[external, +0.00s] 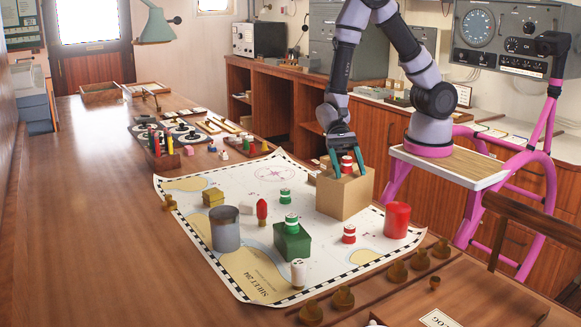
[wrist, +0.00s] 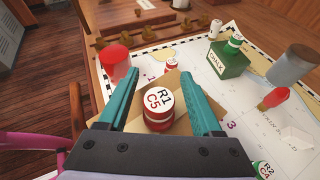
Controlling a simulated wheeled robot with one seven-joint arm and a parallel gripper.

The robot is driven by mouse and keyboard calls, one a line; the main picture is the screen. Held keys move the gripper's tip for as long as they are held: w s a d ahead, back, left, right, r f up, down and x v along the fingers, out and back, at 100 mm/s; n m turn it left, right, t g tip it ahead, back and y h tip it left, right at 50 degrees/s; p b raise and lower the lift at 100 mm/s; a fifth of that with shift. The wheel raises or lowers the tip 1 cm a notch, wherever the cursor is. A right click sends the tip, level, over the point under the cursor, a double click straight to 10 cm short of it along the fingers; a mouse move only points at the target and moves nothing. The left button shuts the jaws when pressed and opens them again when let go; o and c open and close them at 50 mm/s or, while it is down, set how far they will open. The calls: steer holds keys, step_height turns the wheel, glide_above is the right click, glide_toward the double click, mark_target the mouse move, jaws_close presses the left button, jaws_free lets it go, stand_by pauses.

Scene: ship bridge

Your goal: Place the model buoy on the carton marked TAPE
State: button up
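A red-and-white model buoy (external: 347,165) stands upright on top of a plain brown carton (external: 343,200). In the wrist view its white top (wrist: 158,101) reads R1 C5, and the carton's top (wrist: 184,125) shows around it. No TAPE mark is readable on the carton's visible faces. My gripper (external: 348,171) points down over the carton, with one teal finger on each side of the buoy. In the wrist view the fingers (wrist: 160,80) are apart, with gaps between them and the buoy.
A chart (external: 185,190) lies under the carton. On it are a red cylinder (external: 397,219), another red-and-white buoy (external: 349,234), a green CHALK box (external: 291,244) bearing a green-and-white buoy, and a grey cylinder (external: 225,230).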

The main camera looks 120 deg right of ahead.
steer(key=shift+r, duration=0.1)
steer(key=shift+s+d+r, duration=0.1)
steer(key=shift+d+r, duration=0.1)
steer(key=shift+d, duration=0.1)
steer(key=v, duration=1.1)
steer(key=s+a+r+n+g+h, duration=0.4)
steer(key=s+a+r+n, duration=0.1)
steer(key=s+r+n, duration=0.5)
steer(key=s+d+r+n+t+h, duration=0.2)
steer(key=s+r+n+t+h, duration=0.3)
steer(key=r+n, duration=0.5)
steer(key=shift+s+d+r+h, duration=0.2)
steer(key=shift+s+r+h, duration=0.2)
steer(key=shift+s+h, duration=0.55)
